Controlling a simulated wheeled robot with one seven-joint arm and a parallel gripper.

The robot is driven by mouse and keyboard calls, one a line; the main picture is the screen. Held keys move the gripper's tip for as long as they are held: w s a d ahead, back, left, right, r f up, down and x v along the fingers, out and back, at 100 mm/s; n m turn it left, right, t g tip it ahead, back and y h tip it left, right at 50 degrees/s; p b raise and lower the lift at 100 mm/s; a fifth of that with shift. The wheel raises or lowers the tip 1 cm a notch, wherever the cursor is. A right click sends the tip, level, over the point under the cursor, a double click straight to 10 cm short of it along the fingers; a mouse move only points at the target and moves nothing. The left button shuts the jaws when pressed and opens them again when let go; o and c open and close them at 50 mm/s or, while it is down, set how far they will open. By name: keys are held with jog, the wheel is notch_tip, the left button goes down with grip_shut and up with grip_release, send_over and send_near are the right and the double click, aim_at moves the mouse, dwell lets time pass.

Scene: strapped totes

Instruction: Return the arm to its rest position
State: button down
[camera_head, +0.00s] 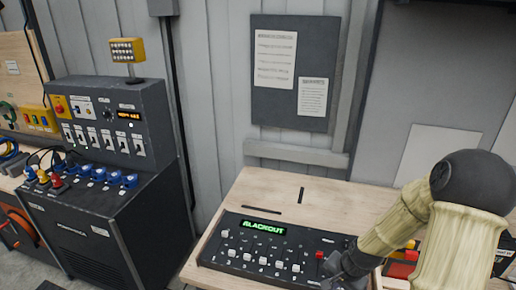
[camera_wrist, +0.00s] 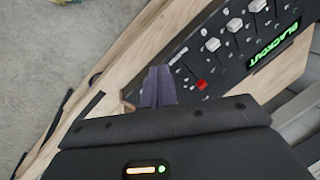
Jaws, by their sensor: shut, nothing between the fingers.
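My arm reaches in from the right of the head view, with pale ribbed sleeves and a dark round joint. My gripper (camera_head: 345,268) is dark and sits low in the picture, at the right end of a black control panel (camera_head: 232,255). In the wrist view the fingers of my gripper (camera_wrist: 158,85) are shut together with nothing held. They are close to the panel (camera_wrist: 222,62) and its red slider cap (camera_wrist: 201,85). I cannot tell whether the fingertips touch the panel.
The panel lies on a wooden table (camera_head: 262,187) and its green display (camera_head: 264,227) reads BLACKOUT. Red and yellow items (camera_head: 405,262) lie partly hidden behind my arm. A dark power cabinet (camera_head: 107,215) stands at left. A notice board (camera_head: 293,98) hangs on the wall.

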jog(key=s+a+r+n+h+b, duration=0.1)
jog(key=s+a+r+n+b, duration=0.2)
jog(key=s+a+r+n, duration=0.3)
jog(key=s+r+n, duration=0.2)
jog(key=s+r, duration=0.1)
jog(key=shift+s+n+h, duration=0.25)
jog(key=shift+n+h, duration=0.15)
jog(key=shift+a+r, duration=0.1)
jog(key=c, duration=2.2)
grip_release()
